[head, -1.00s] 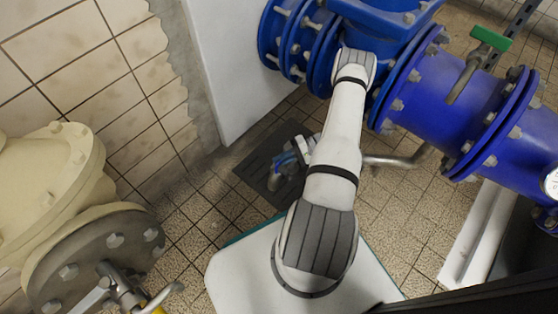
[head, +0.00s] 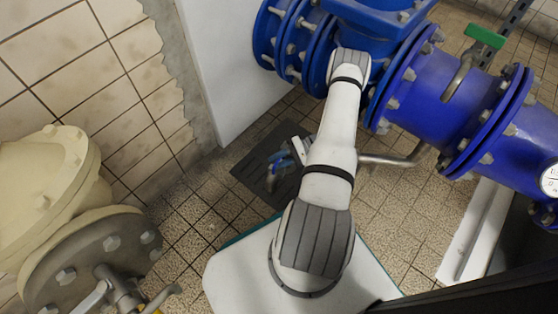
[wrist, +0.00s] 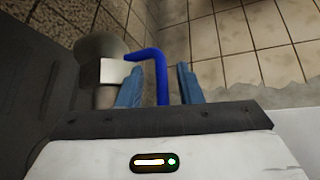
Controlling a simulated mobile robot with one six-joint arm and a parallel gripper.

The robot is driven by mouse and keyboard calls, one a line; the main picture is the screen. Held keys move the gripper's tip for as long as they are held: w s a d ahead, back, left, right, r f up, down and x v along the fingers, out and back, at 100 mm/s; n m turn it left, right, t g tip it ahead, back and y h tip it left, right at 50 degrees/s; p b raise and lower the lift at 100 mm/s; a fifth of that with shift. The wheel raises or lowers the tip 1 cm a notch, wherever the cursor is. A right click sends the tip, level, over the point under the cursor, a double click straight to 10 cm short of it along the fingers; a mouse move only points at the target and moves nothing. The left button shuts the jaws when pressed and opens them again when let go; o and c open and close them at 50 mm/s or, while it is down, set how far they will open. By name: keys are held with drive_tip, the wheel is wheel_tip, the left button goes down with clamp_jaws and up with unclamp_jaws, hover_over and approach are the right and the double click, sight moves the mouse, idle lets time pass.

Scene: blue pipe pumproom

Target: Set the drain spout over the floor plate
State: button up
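The drain spout (head: 395,160) is a grey metal pipe that runs left from below the blue pipework and passes behind my arm in the head view. Its left end is hidden there. The floor plate (head: 255,168) is a dark slotted rectangle on the tiles left of my arm; a dark slotted surface (wrist: 35,85) at the left of the wrist view looks like it. My gripper (head: 282,170) is over the plate in the head view. In the wrist view, my gripper (wrist: 160,80) is open, with a bent blue handle (wrist: 161,80) between its fingers, gaps on both sides. A blurred grey pipe part (wrist: 103,75) adjoins the handle.
Large blue flanged pipes (head: 440,85) with a green-handled valve (head: 485,37) stand at upper right. A cream flanged pipe (head: 45,190) is at left, near the tiled wall (head: 85,75). A pale pillar (head: 220,60) stands behind the plate. Tiled floor shows at lower left.

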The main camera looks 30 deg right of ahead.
drive_tip(key=shift+r, duration=0.3)
drive_tip(key=o, duration=1.1)
wheel_tip(320, 180, up, 9)
drive_tip(key=p, duration=0.5)
drive_tip(key=shift+w+r, duration=0.15)
drive_tip(key=shift+r, duration=0.45)
drive_tip(key=c, duration=1.1)
drive_tip(key=shift+f, duration=0.25)
